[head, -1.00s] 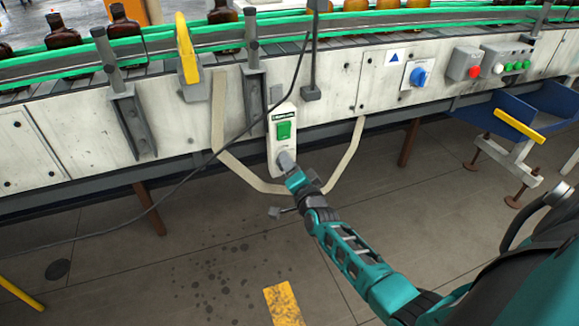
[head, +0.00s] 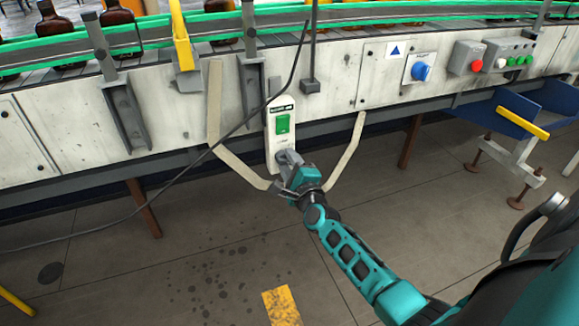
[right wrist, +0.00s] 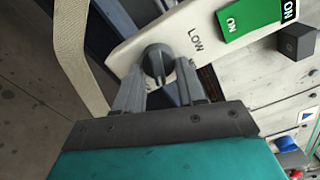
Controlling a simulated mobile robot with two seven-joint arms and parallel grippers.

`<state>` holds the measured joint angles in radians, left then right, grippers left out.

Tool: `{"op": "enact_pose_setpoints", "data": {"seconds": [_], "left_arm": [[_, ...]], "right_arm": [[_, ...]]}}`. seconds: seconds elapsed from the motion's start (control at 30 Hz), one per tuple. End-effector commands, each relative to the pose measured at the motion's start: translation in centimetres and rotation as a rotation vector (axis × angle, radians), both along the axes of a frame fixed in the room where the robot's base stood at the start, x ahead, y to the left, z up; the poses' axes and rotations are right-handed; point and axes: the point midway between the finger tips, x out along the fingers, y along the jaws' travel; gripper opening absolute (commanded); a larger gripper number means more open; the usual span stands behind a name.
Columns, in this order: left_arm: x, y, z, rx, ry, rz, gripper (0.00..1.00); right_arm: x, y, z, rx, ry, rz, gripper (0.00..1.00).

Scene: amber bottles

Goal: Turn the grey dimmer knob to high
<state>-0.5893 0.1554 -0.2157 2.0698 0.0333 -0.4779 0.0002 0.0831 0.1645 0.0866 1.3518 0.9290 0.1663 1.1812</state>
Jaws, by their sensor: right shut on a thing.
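The grey dimmer knob (right wrist: 157,61) sits on a pale control box (head: 271,150) on the conveyor's side, below a green switch (head: 282,123). In the right wrist view the word LOW is printed beside the knob, and the green switch (right wrist: 250,18) is marked ON. My right gripper (head: 289,163) is at the knob, with its grey fingers on either side. It is shut on the knob, and the fingers partly hide the knob's lower part. The pointer direction is hard to tell. My left gripper is not in view.
A pale conduit (head: 240,166) bends below the box, and a black cable (head: 170,181) hangs across its left. A blue knob (head: 421,72) and a red button (head: 478,66) are farther right. Amber bottles (head: 120,25) stand on the conveyor. The floor in front is mostly clear.

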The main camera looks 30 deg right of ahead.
Motion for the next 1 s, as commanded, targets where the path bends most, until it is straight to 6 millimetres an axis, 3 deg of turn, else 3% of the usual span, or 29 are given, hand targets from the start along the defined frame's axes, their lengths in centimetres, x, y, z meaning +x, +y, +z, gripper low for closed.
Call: {"op": "enact_pose_setpoints", "data": {"seconds": [0.3, 0.87, 0.9, 1.0], "left_arm": [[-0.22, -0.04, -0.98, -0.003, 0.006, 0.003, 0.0], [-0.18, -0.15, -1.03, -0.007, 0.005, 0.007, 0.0], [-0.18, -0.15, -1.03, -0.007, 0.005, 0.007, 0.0], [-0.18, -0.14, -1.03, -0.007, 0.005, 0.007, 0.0]], "right_arm": [[-0.02, 0.13, -0.28, 0.131, -0.029, 0.001, 0.09], [-0.01, 0.15, -0.25, 0.163, -0.036, 0.001, 0.09], [-0.01, 0.15, -0.25, 0.163, -0.036, 0.001, 0.4], [0.0, 0.14, -0.24, 0.162, -0.037, 0.001, 0.5]]}}
